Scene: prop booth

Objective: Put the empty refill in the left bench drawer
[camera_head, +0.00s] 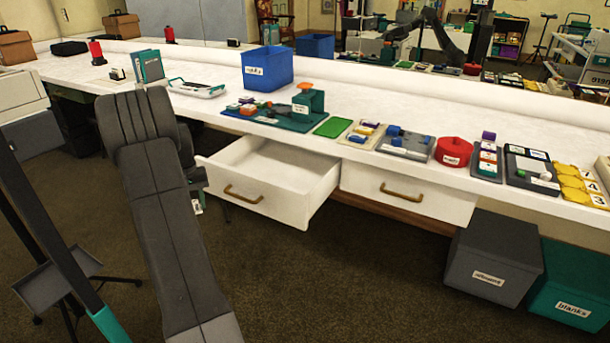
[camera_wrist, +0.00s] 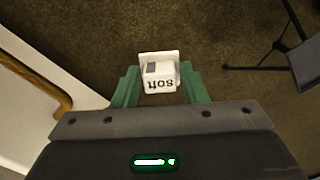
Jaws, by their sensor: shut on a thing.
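The refill (camera_wrist: 160,75), a small white box whose "soft" label reads upside down, is held between the green fingers of my gripper (camera_wrist: 158,88). Whether it is empty cannot be told. In the head view, my gripper (camera_head: 197,195) is mostly behind my arm, with the white refill (camera_head: 198,208) just showing below it. The left bench drawer (camera_head: 262,205) is pulled open and looks empty inside. My gripper is outside the drawer, to its left. In the wrist view, the drawer's front (camera_wrist: 22,95) and curved handle (camera_wrist: 50,92) lie at the left, apart from the refill.
The right drawer (camera_head: 405,197) is shut. Above, the bench holds a blue bin (camera_head: 267,72), a green board (camera_head: 285,118), a red round container (camera_head: 453,152) and several trays. A grey box (camera_head: 490,260) and a teal box (camera_head: 572,285) stand below right. Floor before the drawers is clear.

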